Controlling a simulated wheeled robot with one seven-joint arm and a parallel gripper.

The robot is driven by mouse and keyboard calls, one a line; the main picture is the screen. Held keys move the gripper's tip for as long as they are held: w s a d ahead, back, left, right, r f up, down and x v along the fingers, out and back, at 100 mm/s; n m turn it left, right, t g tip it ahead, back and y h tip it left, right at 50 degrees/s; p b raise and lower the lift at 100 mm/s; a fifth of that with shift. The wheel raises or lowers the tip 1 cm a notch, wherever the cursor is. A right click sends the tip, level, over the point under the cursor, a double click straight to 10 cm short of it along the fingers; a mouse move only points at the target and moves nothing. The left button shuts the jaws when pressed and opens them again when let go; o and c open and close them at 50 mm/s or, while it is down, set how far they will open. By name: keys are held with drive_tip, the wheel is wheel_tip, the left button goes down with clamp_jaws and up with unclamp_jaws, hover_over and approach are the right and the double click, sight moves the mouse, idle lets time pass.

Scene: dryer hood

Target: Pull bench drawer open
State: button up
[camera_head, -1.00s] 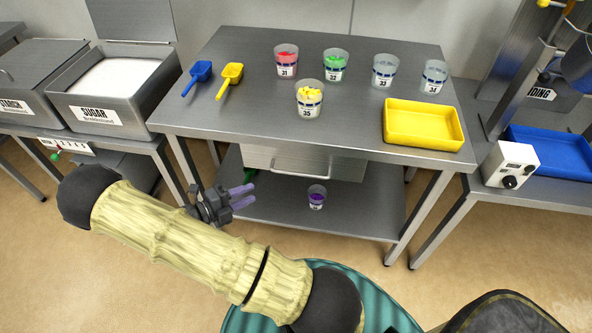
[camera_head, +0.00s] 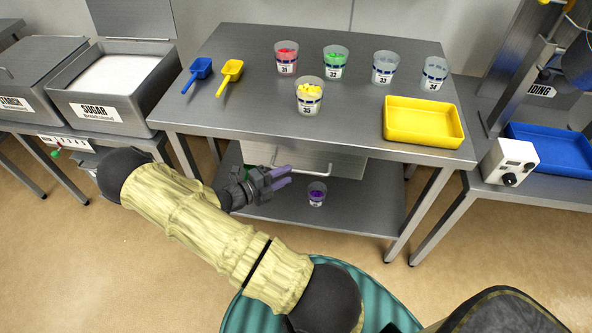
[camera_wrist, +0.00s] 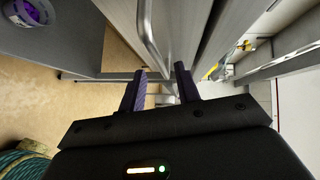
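The bench drawer (camera_head: 340,163) hangs under the steel bench top and looks shut, its grey front facing me. Its bar handle (camera_head: 314,174) runs along the front; my gripper (camera_head: 290,176) covers part of its left end. In the wrist view the handle (camera_wrist: 149,35) and drawer front (camera_wrist: 190,25) lie ahead of my gripper (camera_wrist: 161,72). The two purple-grey fingers are apart with nothing held between them. The handle's near bend lines up with the gap between the fingers; I cannot tell whether they touch it.
A cup with purple contents (camera_head: 317,194) stands on the lower shelf (camera_head: 350,215), close to my gripper. The bench top (camera_head: 250,115) bears scoops, several cups and a yellow tray (camera_head: 423,137). Bench legs stand at either side.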

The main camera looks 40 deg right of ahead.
sight(296, 171)
drive_tip(key=d, duration=0.4)
drive_tip(key=shift+s+d+f, duration=0.2)
drive_tip(key=shift+d+f, duration=0.15)
drive_tip(key=shift+d, duration=0.05)
drive_tip(key=shift+c, duration=0.4)
clamp_jaws()
